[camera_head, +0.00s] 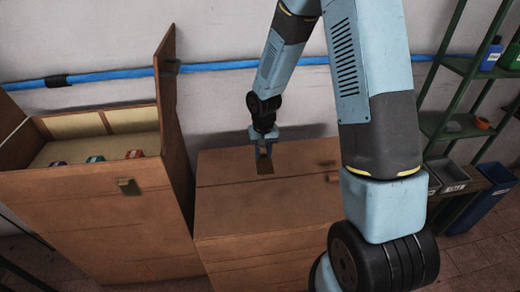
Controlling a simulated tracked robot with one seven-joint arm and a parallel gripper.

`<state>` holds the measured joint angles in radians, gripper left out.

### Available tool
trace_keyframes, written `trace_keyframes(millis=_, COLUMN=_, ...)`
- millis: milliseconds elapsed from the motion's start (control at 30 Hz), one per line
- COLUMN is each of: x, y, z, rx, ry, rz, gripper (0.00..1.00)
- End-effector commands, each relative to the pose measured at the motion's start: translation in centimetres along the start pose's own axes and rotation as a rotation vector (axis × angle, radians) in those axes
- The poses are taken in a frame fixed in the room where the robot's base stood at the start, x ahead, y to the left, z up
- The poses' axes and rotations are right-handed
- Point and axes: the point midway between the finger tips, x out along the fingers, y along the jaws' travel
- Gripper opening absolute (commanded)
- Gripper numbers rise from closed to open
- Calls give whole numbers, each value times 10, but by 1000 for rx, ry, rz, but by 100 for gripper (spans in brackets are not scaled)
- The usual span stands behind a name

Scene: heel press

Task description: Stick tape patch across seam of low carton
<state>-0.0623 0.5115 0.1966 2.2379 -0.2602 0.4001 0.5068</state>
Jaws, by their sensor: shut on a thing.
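The low carton (228,208) stands in the middle, its top flaps closed, with a dark seam line running left to right across the top. My gripper (264,154) points down over the carton top, near the seam's far side. It is shut on a small brown tape patch (265,167), which hangs below the fingers close to the top. I cannot tell whether the patch touches the cardboard. My own arm hides the carton's right part.
A taller open carton (100,215) stands close on the left, its raised flap (168,95) beside the low carton. It holds several small coloured items. A green shelf rack (440,125) and grey bins (448,175) stand at right. A blue pipe (110,75) runs along the wall.

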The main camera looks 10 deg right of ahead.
Motion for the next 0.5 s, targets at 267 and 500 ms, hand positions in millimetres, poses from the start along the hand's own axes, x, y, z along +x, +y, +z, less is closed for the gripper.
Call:
trace_keyframes(millis=267, x=22, y=-17, z=5, rx=-33, ry=-3, rz=-1, gripper=13)
trace_keyframes(millis=500, x=42, y=-19, z=6, rx=-36, ry=-3, rz=0, gripper=13)
